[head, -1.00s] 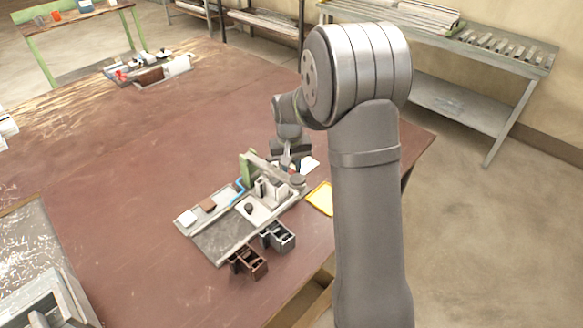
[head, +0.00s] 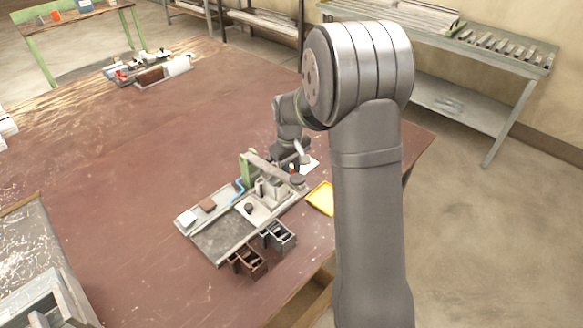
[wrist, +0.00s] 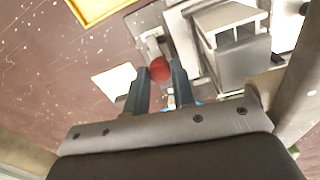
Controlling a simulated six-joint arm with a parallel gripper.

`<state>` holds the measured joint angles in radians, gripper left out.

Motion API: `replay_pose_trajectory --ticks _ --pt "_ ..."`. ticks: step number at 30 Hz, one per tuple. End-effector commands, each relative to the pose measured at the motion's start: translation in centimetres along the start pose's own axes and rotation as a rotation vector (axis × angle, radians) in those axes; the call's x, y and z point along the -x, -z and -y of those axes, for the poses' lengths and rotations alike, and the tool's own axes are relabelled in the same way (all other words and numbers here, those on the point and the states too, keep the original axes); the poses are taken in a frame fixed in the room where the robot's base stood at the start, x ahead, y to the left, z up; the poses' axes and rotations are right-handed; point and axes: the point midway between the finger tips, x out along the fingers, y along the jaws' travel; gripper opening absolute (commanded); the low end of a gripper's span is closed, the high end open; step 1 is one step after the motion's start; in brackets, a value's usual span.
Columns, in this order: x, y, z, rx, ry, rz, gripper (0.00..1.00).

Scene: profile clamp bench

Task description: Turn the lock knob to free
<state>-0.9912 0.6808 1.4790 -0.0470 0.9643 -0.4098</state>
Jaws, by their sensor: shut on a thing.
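A round red knob (wrist: 159,70) shows between the two fingertips of my gripper (wrist: 160,72) in the wrist view. The fingers are closed on its sides. The knob sits at the edge of the grey clamp fixture (head: 225,240), on its far right end in the head view. The lower part of the knob and any lock marking are hidden. A black knob (head: 249,208) stands on the middle of the fixture.
A yellow-rimmed tray (head: 311,204) lies right of the fixture. A white card (wrist: 112,84) lies close to the fingers. Two small bins, one brown (head: 250,264) and one grey (head: 280,238), stand in front.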

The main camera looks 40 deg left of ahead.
Motion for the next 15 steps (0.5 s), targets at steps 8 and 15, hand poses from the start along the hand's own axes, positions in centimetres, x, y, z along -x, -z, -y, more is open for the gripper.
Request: replay_pose_trajectory --ticks 8,15 --pt "0.09 0.06 -0.04 0.002 -0.001 -0.002 0.0" --pt "0.06 0.03 -0.02 0.001 -0.001 -0.001 0.45"
